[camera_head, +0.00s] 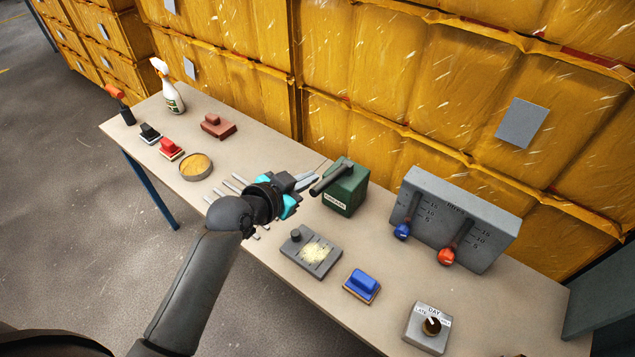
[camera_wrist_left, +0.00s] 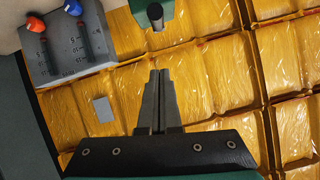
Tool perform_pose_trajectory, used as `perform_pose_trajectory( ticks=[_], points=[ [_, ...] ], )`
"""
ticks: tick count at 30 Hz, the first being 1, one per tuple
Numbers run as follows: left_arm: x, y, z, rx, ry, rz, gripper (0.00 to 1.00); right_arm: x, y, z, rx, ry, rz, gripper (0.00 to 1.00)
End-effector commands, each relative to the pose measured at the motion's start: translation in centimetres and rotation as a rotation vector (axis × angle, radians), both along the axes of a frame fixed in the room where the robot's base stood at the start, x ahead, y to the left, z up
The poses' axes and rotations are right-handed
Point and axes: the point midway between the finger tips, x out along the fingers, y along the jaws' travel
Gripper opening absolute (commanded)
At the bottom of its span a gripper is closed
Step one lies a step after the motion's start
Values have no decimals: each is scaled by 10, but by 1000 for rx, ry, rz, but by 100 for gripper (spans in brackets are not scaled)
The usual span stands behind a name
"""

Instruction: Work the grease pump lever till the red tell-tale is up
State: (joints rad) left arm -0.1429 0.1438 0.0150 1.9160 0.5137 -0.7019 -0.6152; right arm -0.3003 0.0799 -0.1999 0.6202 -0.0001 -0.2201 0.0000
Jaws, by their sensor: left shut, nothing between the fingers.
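The grease pump (camera_head: 347,193) is a green box with a pale label, standing on the bench near the middle of the head view. Its dark lever (camera_head: 329,178) sticks out from the top toward the left. My left gripper (camera_head: 312,178) is shut and empty, just left of the lever's free end; I cannot tell whether they touch. In the left wrist view the gripper's closed fingers (camera_wrist_left: 158,85) point at the lever end (camera_wrist_left: 156,16), with a gap showing between them. Part of the green pump (camera_wrist_left: 140,10) shows at the top edge. I see no red tell-tale on the pump.
A grey gauge block (camera_head: 455,215) with blue and red knobs stands right of the pump. A grey plate (camera_head: 311,252), a blue block (camera_head: 362,284) and a dial box (camera_head: 428,328) lie in front.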

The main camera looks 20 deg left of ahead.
Motion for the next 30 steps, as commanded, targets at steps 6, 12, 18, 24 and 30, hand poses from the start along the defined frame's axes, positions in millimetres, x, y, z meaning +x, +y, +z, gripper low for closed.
perform_pose_trajectory(
  ticks=[6, 12, 18, 24, 30],
  points=[
    [29, -9, -14, -2, 0, 1, 0, 0, 0, -3, 0, 0, 0, 50],
    [52, -16, -27, -2, 1, 0, 0, 0, 0, -5, 0, 0, 0, 50],
    [51, -10, -54, 0, 4, 0, 0, 0, 0, -10, 0, 0, 0, 50],
    [50, -7, -66, 1, 2, 0, 0, 0, 0, -13, 0, 0, 0, 50],
    [49, -6, -67, 1, 1, 1, 0, 0, 0, -12, 0, 0, 0, 50]
  ],
)
